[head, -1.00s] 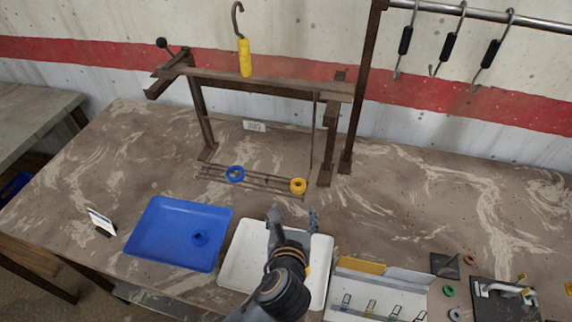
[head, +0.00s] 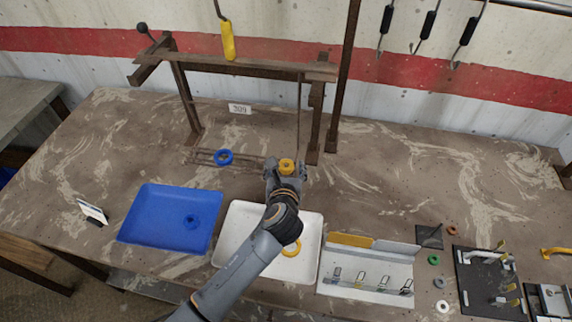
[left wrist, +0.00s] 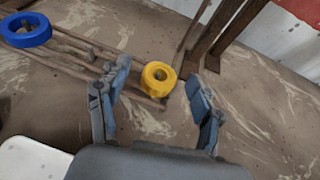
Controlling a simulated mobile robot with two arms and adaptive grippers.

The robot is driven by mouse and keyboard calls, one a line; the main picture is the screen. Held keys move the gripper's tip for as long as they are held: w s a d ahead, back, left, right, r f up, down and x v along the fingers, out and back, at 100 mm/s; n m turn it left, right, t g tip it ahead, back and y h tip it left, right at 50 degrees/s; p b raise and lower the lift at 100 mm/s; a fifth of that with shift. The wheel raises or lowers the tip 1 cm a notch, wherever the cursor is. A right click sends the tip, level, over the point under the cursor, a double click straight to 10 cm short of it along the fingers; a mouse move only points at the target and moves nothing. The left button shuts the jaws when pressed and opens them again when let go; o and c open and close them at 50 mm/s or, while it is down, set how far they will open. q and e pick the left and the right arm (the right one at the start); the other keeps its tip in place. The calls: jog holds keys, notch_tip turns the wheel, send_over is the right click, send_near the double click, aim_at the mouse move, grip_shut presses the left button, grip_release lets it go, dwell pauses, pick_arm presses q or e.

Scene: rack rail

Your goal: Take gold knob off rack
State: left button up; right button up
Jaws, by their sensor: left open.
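The gold knob (head: 287,166) is a yellow ring-shaped piece at the right end of the low rail rack (head: 205,157). In the left wrist view the gold knob (left wrist: 158,79) lies ahead of and between my open fingers, with space on both sides. My left gripper (head: 286,170) is open around the near side of it; it also shows in the left wrist view (left wrist: 160,95). I cannot tell whether a finger touches the knob. A blue ring (head: 223,157) sits further left on the rack and shows at the upper left of the wrist view (left wrist: 26,30). My right gripper is not in view.
A blue tray (head: 150,225) holding a blue piece stands front left. A brown frame (head: 190,105) stands behind the rack. A white hook holder (head: 365,270) is at right.

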pick_arm(q)
jog(key=shift+x, duration=1)
jog(key=shift+w+f, duration=0.1)
jog(key=shift+w, duration=0.05)
jog(key=c, duration=1.3)
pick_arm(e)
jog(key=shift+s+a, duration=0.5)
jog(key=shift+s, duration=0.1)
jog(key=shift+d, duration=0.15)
